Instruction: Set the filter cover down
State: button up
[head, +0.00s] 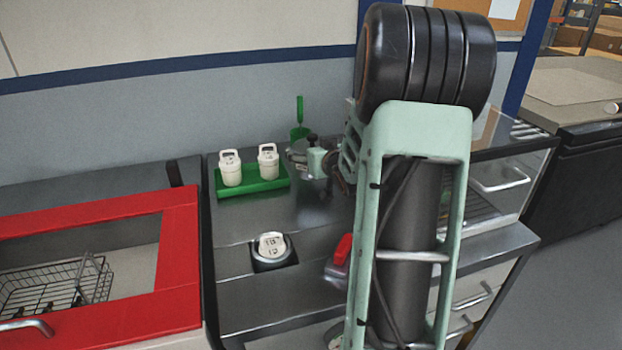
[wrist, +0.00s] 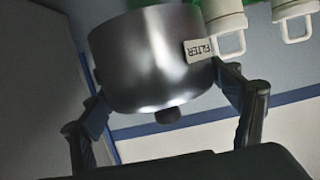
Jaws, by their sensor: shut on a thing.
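The filter cover is a shiny metal cylinder with a black knob and a tag reading FILTER. It fills the upper middle of the wrist view (wrist: 150,60), which shows the scene upside down. My gripper (wrist: 165,95) is shut on it, one finger at each side. In the head view, my gripper (head: 313,164) is at the back of the steel bench, just right of the green tray. The cover is partly hidden there by my gripper and arm, with its knob (head: 312,138) on top. I cannot tell whether its underside touches the bench.
The green tray (head: 253,187) bears two white canisters (head: 231,170) (head: 268,161). A green upright piece (head: 299,118) stands behind. A dark round unit with a white top (head: 271,246) and a red object (head: 343,250) are nearer the front. A red-framed sink (head: 180,265) is at left.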

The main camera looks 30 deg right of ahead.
jog(key=shift+f, duration=2.55)
jog(key=shift+f+b, duration=0.1)
jog(key=shift+b, duration=0.25)
jog(key=shift+f, duration=0.2)
jog(key=o, duration=1.4)
jog(key=shift+c, duration=0.2)
jog(key=shift+r, duration=0.15)
jog(key=shift+r, duration=0.2)
jog(key=v, duration=0.7)
jog(key=shift+s+a, duration=0.15)
jog(key=shift+s, duration=0.1)
